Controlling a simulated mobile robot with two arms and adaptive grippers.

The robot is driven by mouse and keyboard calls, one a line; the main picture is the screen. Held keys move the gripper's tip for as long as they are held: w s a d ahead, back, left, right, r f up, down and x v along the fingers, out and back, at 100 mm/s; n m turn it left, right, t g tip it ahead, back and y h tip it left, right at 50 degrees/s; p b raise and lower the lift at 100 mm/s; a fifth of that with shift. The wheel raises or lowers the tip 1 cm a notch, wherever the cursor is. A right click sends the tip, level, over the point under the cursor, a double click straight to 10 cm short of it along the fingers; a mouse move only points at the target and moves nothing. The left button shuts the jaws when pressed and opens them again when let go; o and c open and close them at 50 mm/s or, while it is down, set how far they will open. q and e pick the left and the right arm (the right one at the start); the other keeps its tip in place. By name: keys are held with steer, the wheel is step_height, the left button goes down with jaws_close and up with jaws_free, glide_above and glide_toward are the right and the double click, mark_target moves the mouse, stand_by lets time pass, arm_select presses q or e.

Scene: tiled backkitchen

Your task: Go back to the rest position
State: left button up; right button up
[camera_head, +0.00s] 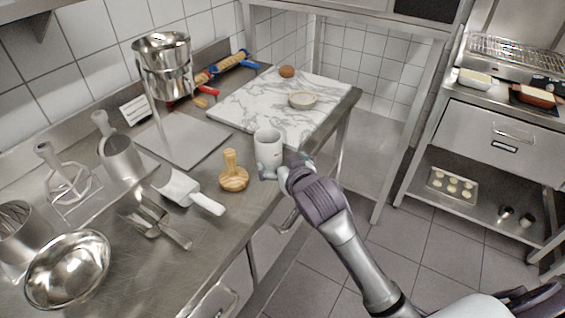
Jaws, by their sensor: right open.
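My right gripper (285,168) is at the front edge of the steel counter, beside a white mug (268,147). Its fingers are open around the lower part of the mug, which stands upright. I cannot tell whether the fingers touch it. The right arm comes in from the lower right. My left gripper is not in view.
On the counter (225,240), a wooden press (233,172), a white scoop (187,190) and a steel bowl (68,268) stand left of the gripper. A marble board (245,103) with a small bowl (303,99) lies behind. Open floor (400,250) is on the right.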

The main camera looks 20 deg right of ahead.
steer(key=shift+f, duration=0.1)
stand_by(0.3)
steer(key=s+f+n+g, duration=0.1)
steer(key=s+f+g, duration=0.3)
steer(key=s, duration=0.7)
steer(key=s+d+f+g, duration=0.1)
steer(key=s+f+g, duration=0.2)
steer(key=s+f, duration=0.5)
steer(key=s+f+n+g, duration=0.1)
steer(key=s+f+g, duration=0.2)
steer(key=s, duration=1)
step_height(320, 180, down, 27)
steer(key=s+g, duration=0.1)
steer(key=s+d+f+g, duration=0.1)
steer(key=s+d+f, duration=0.1)
steer(key=s+f, duration=1.3)
steer(key=shift+s+d+f+n, duration=0.15)
steer(key=shift+d+f+n, duration=0.05)
steer(key=shift+d+n, duration=0.15)
